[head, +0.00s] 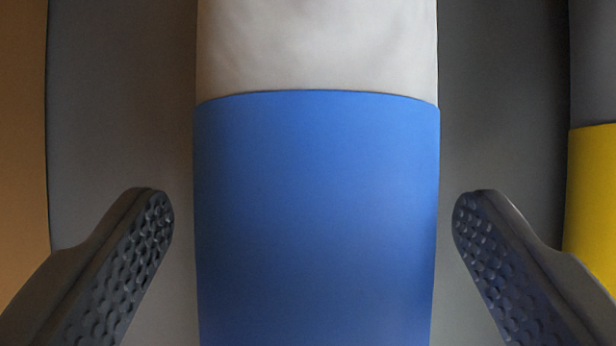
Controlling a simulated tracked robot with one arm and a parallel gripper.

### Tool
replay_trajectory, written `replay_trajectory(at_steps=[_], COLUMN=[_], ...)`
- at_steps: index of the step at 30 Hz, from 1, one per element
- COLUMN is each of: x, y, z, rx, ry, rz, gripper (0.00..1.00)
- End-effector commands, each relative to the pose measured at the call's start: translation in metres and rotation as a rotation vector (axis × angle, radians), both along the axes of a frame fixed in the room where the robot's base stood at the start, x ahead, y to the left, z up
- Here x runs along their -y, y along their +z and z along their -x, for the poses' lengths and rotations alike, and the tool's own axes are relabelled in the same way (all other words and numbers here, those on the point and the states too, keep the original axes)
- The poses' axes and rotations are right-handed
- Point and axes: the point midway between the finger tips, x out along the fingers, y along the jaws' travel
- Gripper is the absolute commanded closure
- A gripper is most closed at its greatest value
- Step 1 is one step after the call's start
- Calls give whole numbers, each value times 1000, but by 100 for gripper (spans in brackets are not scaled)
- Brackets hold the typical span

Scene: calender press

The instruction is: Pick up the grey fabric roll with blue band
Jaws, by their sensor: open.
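The grey fabric roll (317,45) runs up the middle of the head view, with its light grey fabric at the top. Its wide blue band (317,220) fills the centre and lower middle. My gripper (313,215) is open. One dark, dimpled finger is left of the band and one is right of it, with a visible gap on each side. Neither finger appears to touch the roll. The roll's ends are out of view.
A dark grey surface (115,110) lies on both sides of the roll. A tan-brown area (22,130) runs along the left edge. At the right edge is another grey thing with a yellow band (595,195), partly cut off, close behind the right finger.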

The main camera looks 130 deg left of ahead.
Motion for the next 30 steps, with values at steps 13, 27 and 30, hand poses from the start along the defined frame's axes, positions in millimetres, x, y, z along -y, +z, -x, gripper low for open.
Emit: replay_trajectory(at_steps=[13, 27, 30], x=[5, 6, 6], y=[-9, -9, -5], z=[-4, -4, -4], rx=[0, 0, 1], ry=[-2, -3, -2], rz=[0, 0, 0], gripper=[20, 81, 81])
